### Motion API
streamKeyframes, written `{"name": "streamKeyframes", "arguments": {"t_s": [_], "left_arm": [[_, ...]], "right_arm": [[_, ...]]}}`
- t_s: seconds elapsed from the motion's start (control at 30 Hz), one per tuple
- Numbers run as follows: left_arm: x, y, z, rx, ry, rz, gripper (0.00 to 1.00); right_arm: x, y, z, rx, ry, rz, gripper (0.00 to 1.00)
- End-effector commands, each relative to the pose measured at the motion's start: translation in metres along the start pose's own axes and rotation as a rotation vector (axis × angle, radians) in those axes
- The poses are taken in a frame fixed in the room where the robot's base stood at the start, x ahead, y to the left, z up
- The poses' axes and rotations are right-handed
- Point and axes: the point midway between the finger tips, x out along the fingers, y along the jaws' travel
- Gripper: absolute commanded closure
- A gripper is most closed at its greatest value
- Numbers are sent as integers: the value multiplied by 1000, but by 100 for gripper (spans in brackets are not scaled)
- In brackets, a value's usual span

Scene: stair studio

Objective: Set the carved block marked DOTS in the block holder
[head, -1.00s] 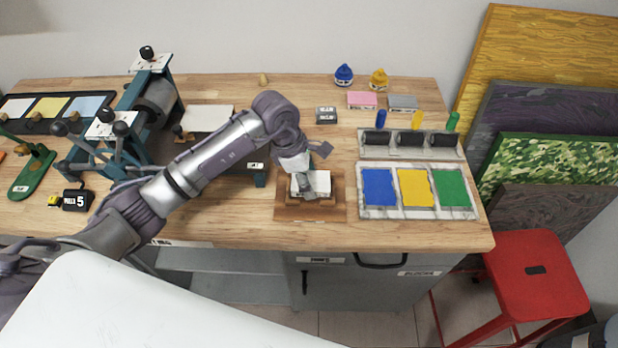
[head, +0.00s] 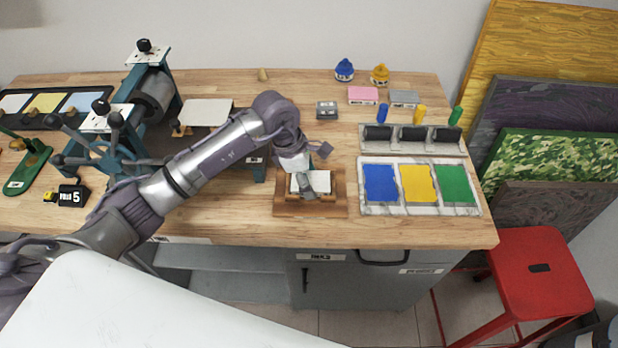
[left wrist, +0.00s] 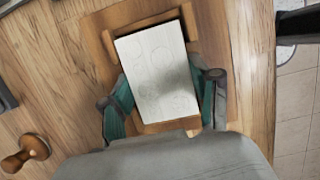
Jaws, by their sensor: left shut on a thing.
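The carved block (head: 321,182) has a pale top face. In the left wrist view the block (left wrist: 155,62) shows faint round outlines on that face. My left gripper (head: 307,184) is shut on it, with one teal finger on each side in the wrist view (left wrist: 163,100). The block is within the outline of the wooden block holder (head: 284,209), between its raised rails, and lies roughly in line with them. The holder also shows in the wrist view (left wrist: 93,42). I cannot tell whether the block touches the holder's floor. My right gripper is not in view.
Right of the holder is a marble slab (head: 366,211) with blue, yellow and green ink. Behind it are several rollers (head: 412,134) on a rack. A small grey block (head: 327,110) stands behind the holder. A teal press (head: 125,130) stands left. The bench's front edge is close.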

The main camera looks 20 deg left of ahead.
Motion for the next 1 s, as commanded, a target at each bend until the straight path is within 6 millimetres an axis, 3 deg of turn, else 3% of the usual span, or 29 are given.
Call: {"name": "streamKeyframes", "arguments": {"t_s": [0.37, 0.4, 0.57, 1.0], "left_arm": [[0, 0, 0, 0, -1, 1, 75], [0, 0, 0, 0, -1, 0, 33], [0, 0, 0, 0, -1, 0, 9], [-4, 0, 2, 0, 0, 1, 9]], "right_arm": [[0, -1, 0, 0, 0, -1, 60], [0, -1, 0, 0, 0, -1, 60], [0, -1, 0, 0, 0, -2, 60], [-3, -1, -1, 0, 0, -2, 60]]}}
